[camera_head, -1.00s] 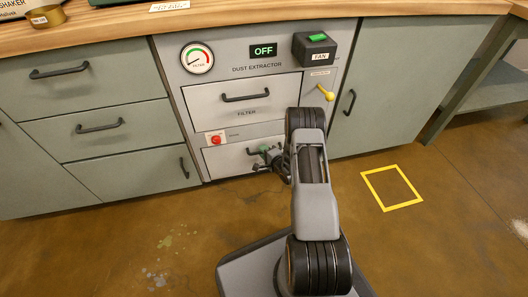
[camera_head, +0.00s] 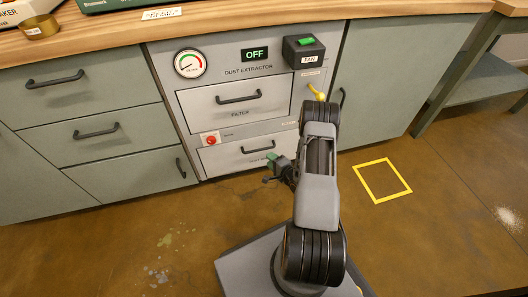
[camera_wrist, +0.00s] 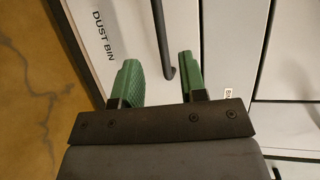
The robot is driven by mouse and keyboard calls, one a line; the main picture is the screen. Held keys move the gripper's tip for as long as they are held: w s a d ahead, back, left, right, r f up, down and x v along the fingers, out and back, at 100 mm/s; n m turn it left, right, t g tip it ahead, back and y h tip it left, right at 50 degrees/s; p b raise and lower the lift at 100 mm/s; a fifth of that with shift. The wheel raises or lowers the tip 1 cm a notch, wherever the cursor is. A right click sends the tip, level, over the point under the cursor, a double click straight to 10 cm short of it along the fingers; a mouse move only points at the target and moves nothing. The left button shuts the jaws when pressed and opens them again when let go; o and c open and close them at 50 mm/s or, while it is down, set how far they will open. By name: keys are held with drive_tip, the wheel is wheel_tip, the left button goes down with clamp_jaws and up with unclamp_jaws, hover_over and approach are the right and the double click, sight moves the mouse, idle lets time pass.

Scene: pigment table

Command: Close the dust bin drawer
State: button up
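The dust bin drawer (camera_head: 225,160) is the light grey lower front of the dust extractor, with a dark bar handle (camera_head: 258,147). It looks nearly flush with the cabinet; I cannot tell whether a small gap remains. In the wrist view its front (camera_wrist: 125,25) carries the words DUST BIN, and its handle (camera_wrist: 163,40) shows beyond and between my fingertips. My gripper (camera_head: 274,167) has green fingers and is in front of the drawer's right part, just below the handle. In the wrist view the gripper (camera_wrist: 160,82) is open with nothing between its fingers.
The filter drawer (camera_head: 235,107) is above, with a red button (camera_head: 211,140) below its left end. A yellow lever (camera_head: 316,92) and the fan switch box (camera_head: 304,50) are at the upper right. The floor in front is clear, with a yellow square outline (camera_head: 382,180) at right.

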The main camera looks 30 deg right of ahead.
drive_tip(key=shift+p+v, duration=0.4)
drive_tip(key=shift+v, duration=1.55)
drive_tip(key=w+r+n+g+h+p, duration=0.1)
drive_tip(key=w+r+n+g+p, duration=0.15)
drive_tip(key=r+p, duration=0.6)
drive_tip(key=w+r+n+g+h+p, duration=0.2)
drive_tip(key=w+r+n+p, duration=0.15)
drive_tip(key=r, duration=0.95)
wheel_tip(320, 180, up, 19)
drive_tip(key=a+n+g+h+p, duration=0.2)
drive_tip(key=n+p, duration=0.2)
drive_tip(key=p, duration=0.5)
drive_tip(key=s+a+r+n+g+p, duration=0.1)
drive_tip(key=s+a+r+p, duration=0.3)
drive_tip(key=r, duration=0.5)
drive_tip(key=s+a+r+n+g+y+p, duration=0.1)
drive_tip(key=s+a+r+n+g+p, duration=0.1)
drive_tip(key=s+a+r+p, duration=0.3)
drive_tip(key=s+a+r+n+g+y+p, duration=0.1)
drive_tip(key=s+a+r+n+g+p, duration=0.1)
drive_tip(key=s+r, duration=0.9)
wheel_tip(320, 180, up, 3)
drive_tip(key=a+n+p, duration=0.1)
drive_tip(key=a+p, duration=0.1)
drive_tip(key=p, duration=0.1)
drive_tip(key=shift+a+n, duration=0.3)
drive_tip(key=shift+r, duration=0.15)
